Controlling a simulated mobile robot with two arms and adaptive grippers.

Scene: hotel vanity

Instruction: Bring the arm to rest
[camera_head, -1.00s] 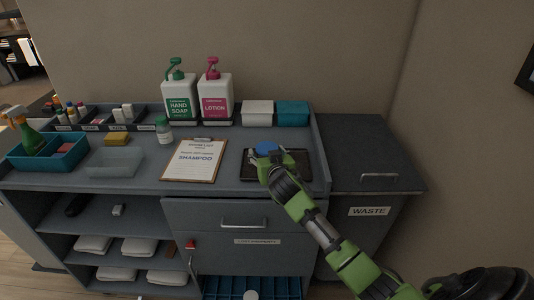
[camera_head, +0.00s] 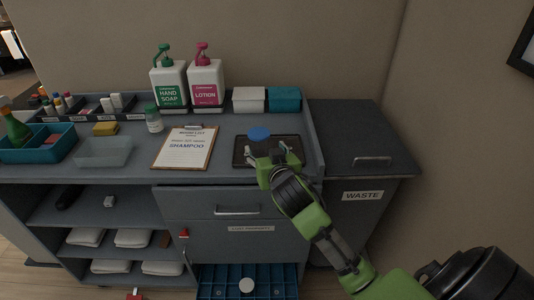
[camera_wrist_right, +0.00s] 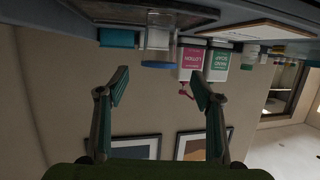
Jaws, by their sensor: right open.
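My right gripper (camera_head: 268,154) is open and empty, at the front edge of a dark tray (camera_head: 294,142) on the counter. It also shows in the right wrist view (camera_wrist_right: 158,85), fingers spread apart. A jar with a blue lid (camera_head: 259,133) stands on the tray just behind the gripper. The upside-down wrist view shows the jar's clear body (camera_wrist_right: 158,40) upright and apart from the fingertips. In the head view the gripper hides part of the jar's body. My left gripper is not in view.
A clipboard (camera_head: 185,160) lies left of the tray. Hand soap (camera_head: 169,84) and lotion (camera_head: 206,84) bottles stand at the back. A drawer with blue dividers (camera_head: 228,281) stands open below. The waste cabinet (camera_head: 350,134) is at right, its top clear.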

